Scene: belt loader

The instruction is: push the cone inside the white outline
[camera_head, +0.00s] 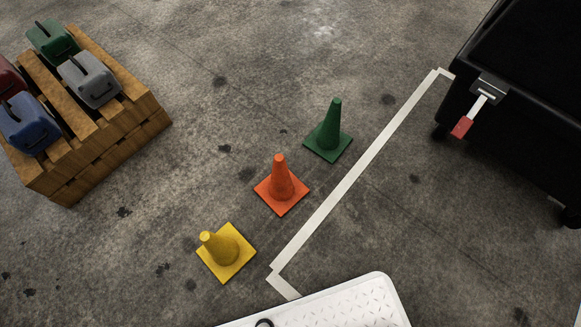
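Three cones stand on the concrete floor in a diagonal row: a green cone (331,127), an orange cone (281,183) and a yellow cone (224,251). All three are upright on square bases. A white outline (352,174) is painted on the floor to their right, with one long side and two corners showing. All three cones are on the left of that long side, apart from it. My gripper is not in view.
A wooden pallet stack (113,118) with several small cases stands at the upper left. A black machine (530,110) with a red-tipped lever (462,127) stands at the upper right. A white textured panel (350,304) fills the bottom middle. Floor around the cones is clear.

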